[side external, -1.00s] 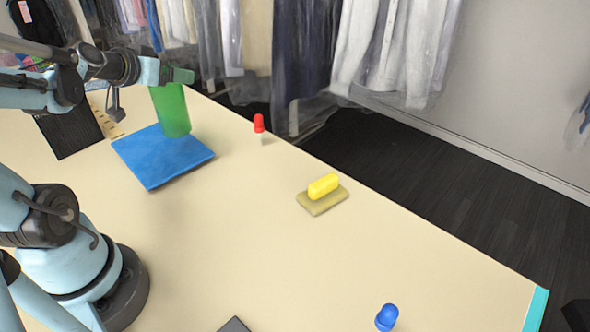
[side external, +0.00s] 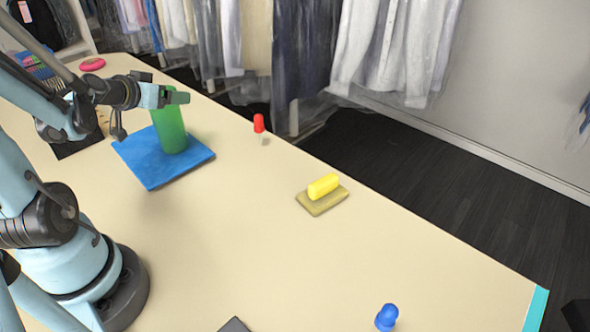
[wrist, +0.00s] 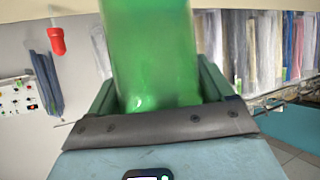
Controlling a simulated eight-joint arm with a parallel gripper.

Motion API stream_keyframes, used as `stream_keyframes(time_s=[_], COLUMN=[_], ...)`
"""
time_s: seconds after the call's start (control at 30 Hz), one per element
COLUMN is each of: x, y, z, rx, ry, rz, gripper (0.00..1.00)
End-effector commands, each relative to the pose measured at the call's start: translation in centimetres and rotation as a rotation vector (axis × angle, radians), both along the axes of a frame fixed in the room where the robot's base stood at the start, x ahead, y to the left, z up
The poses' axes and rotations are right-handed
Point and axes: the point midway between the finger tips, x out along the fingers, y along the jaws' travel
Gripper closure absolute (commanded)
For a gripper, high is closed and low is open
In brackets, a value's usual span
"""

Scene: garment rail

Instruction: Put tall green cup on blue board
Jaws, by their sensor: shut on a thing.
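The tall green cup (side external: 170,130) stands upright over the blue board (side external: 150,165) in the side view. Its base appears to be on the board, but I cannot tell whether it bears fully on it. My gripper (side external: 178,97) is shut on the cup near its top. In the wrist view the green cup (wrist: 155,55) fills the space between my gripper's fingers (wrist: 160,88). The cup's upper rim is partly hidden by the gripper in the side view.
A red-topped piece (side external: 259,124) stands right of the board. A yellow block (side external: 323,186) sits on a tan pad (side external: 318,204). A blue piece (side external: 387,317) is near the front. A pink object (side external: 92,64) lies at the back left. The middle of the table is clear.

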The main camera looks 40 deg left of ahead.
Motion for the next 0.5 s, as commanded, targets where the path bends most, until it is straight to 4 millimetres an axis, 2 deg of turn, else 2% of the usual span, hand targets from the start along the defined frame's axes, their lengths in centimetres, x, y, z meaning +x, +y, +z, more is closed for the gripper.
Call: stream_keyframes(time_s=[0.33, 0.37, 0.47, 0.5], x=[0.02, 0.01, 0.00, 0.00], y=[0.01, 0.00, 0.00, 0.00], z=[-0.23, -0.28, -0.24, -0.24], rx=[0.000, 0.000, 0.000, 0.000], ry=[0.000, 0.000, 0.000, 0.000], rz=[0.000, 0.000, 0.000, 0.000], gripper=[0.66, 0.17, 0.02, 0.00])
